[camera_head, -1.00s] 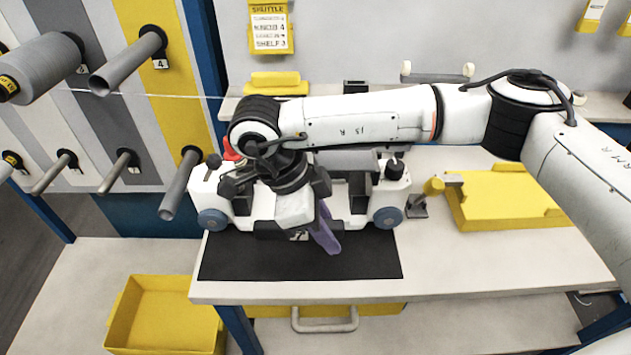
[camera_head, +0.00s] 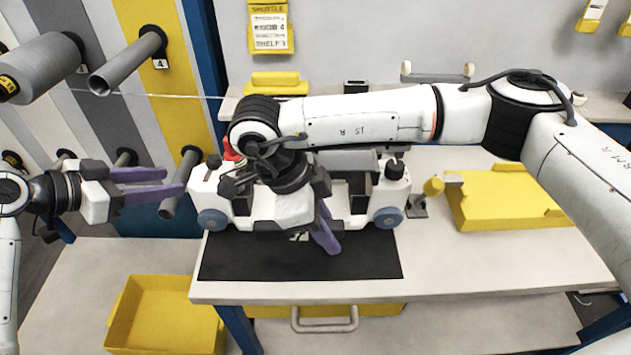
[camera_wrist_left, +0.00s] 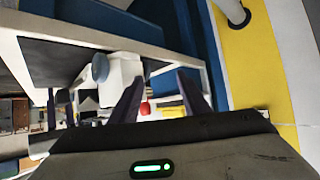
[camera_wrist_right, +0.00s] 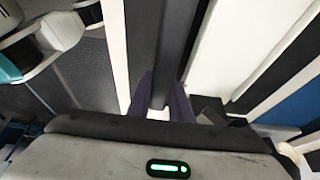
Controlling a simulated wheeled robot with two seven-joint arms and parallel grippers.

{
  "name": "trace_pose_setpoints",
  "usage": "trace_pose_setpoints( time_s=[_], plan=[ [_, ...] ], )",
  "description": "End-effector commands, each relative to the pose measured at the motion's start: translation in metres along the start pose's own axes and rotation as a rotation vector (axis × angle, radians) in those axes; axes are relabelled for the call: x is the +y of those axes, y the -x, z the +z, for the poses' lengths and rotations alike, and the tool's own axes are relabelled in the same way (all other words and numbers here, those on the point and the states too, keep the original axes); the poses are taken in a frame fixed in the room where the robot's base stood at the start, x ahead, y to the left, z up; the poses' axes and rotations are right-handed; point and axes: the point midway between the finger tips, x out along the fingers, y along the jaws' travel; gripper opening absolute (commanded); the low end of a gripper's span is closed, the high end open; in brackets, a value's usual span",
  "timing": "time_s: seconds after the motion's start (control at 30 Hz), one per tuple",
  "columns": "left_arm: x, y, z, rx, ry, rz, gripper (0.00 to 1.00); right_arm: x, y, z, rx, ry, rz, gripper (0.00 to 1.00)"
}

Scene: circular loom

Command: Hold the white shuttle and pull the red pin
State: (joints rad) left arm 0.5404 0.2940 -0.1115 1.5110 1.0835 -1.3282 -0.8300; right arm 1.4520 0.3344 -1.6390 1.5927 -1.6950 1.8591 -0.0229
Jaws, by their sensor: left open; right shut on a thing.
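The white shuttle (camera_head: 208,187) with blue wheels stands at the back edge of a black mat. My right arm hides much of its middle. My right gripper (camera_head: 326,232) is shut at the shuttle's front; the right wrist view shows its purple fingers (camera_wrist_right: 162,100) closed on a dark bar. The red pin (camera_head: 231,149) shows partly behind the shuttle's left end; it also shows as a red knob in the left wrist view (camera_wrist_left: 145,108). My left gripper (camera_head: 176,181) is open and empty, left of the shuttle and apart from it, its fingers pointing right.
The black mat (camera_head: 300,262) lies on the white table. A yellow bin (camera_head: 160,312) stands below at left. Grey rods, one a fat spool (camera_head: 42,66), jut from the striped wall. A yellow tray (camera_head: 505,200) lies to the right. A thin white thread runs from the wall behind.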

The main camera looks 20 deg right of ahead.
Motion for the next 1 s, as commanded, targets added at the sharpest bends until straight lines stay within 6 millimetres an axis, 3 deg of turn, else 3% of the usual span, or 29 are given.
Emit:
trace_pose_setpoints(
  time_s=[0.03,0.1,0.3,0.57,1.0],
  plan=[
    [-0.003,0.008,-0.021,0.026,-0.036,0.025,0.42,0.002,-0.003,0.000,0.004,0.002,0.005,0.00],
    [0.003,0.014,-0.043,0.067,-0.066,0.075,0.42,0.002,-0.003,0.000,0.004,0.003,0.005,0.00],
    [0.024,0.017,-0.080,0.165,-0.084,0.186,0.42,0.002,-0.002,0.000,0.004,0.003,0.005,0.00],
    [0.032,0.003,-0.089,0.185,-0.086,0.209,0.42,0.002,-0.002,0.000,0.003,0.003,0.005,0.00],
    [0.045,-0.059,-0.100,0.184,-0.084,0.207,0.42,0.002,-0.002,0.000,0.003,0.003,0.005,0.00]
  ],
)
